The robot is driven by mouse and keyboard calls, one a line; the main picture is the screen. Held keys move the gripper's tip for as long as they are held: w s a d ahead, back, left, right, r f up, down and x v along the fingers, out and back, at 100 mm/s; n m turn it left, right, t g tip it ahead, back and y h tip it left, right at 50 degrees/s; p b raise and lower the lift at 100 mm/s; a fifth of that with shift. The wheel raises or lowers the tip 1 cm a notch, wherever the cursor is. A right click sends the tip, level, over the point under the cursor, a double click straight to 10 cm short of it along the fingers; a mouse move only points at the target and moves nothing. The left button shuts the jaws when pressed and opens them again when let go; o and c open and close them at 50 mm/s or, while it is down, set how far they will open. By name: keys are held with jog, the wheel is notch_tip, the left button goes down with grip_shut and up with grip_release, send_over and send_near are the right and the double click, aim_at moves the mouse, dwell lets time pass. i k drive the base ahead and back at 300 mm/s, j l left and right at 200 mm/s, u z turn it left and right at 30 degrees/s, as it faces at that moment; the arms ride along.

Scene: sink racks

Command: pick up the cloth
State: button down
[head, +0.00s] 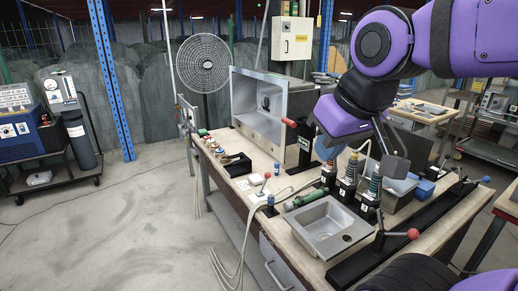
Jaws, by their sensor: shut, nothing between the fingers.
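My gripper (392,160) hangs from my purple wrist over the workbench, at the right of the head view. Its fingers are small and partly hidden in dark shade, and they look shut and empty. They are above the tools and a second basin. I cannot clearly make out a cloth. A small blue piece (425,189) lies on the bench to the right of and below my gripper, but I cannot tell whether it is cloth. Another blue shape (327,150) shows beneath my wrist, partly hidden.
A metal sink basin (325,228) sits at the bench front. A large open metal box (262,108) stands behind.

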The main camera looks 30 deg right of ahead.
aim_at(256, 180)
jog(key=k+u, duration=0.3)
jog(key=k+j+u, duration=0.15)
jog(key=k+u, duration=0.15)
jog(key=i+u, duration=0.1)
jog(key=i, duration=0.5)
jog(key=i+l+u, duration=0.1)
jog(key=i, duration=0.45)
jog(key=i+l, duration=0.1)
jog(key=i, duration=0.85)
jog(key=i+l, duration=0.1)
jog(key=i, duration=0.9)
jog(key=i+z, duration=0.2)
jog(key=z, duration=0.25)
jog(key=i+j+z, duration=0.1)
jog(key=z, duration=0.3)
jog(key=i+j+z, duration=0.2)
jog(key=z, duration=0.25)
jog(key=i+z, duration=0.1)
jog(key=z, duration=1.2)
